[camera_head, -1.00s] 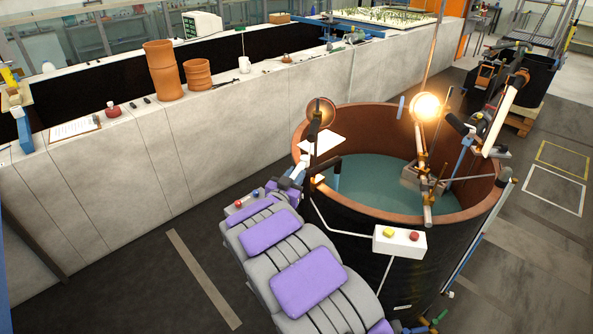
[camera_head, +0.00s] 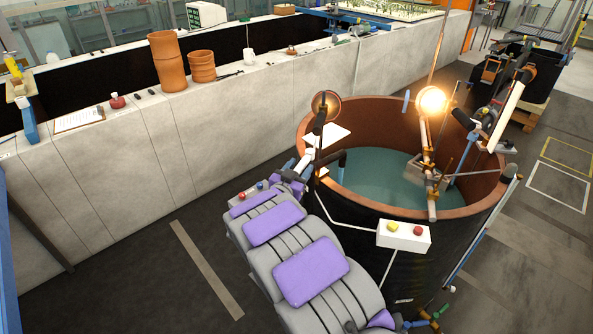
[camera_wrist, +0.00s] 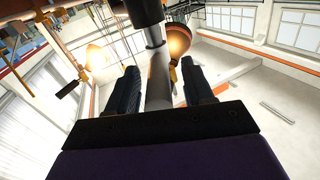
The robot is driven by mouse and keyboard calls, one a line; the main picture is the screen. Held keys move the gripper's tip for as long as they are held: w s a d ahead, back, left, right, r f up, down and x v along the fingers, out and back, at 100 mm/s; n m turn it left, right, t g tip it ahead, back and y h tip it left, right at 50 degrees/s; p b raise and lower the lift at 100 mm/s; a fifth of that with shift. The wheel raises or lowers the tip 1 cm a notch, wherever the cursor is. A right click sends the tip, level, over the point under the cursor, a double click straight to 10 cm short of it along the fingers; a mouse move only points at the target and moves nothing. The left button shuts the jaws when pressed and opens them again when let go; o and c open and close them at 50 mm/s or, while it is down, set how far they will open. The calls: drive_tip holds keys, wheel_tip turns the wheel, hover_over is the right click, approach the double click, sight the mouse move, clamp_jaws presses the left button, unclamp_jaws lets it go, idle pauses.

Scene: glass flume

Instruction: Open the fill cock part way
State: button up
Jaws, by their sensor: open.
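In the wrist view, my gripper (camera_wrist: 159,72) shows two dark fingers standing apart. A grey tube (camera_wrist: 159,82) with a black upper part shows between them; I cannot tell whether they touch it. In the head view, small valve handles sit low at the right of the dark round tank (camera_head: 345,240), one green (camera_head: 441,312) and one blue (camera_head: 415,323). No label shows which is the fill cock. My gripper's fingers cannot be made out in the head view.
The tank holds greenish water (camera_head: 370,182) and has a copper-coloured rim.

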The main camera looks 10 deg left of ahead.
drive_tip(key=shift+s, duration=0.1)
drive_tip(key=v, duration=1.7)
drive_tip(key=shift+a, duration=0.1)
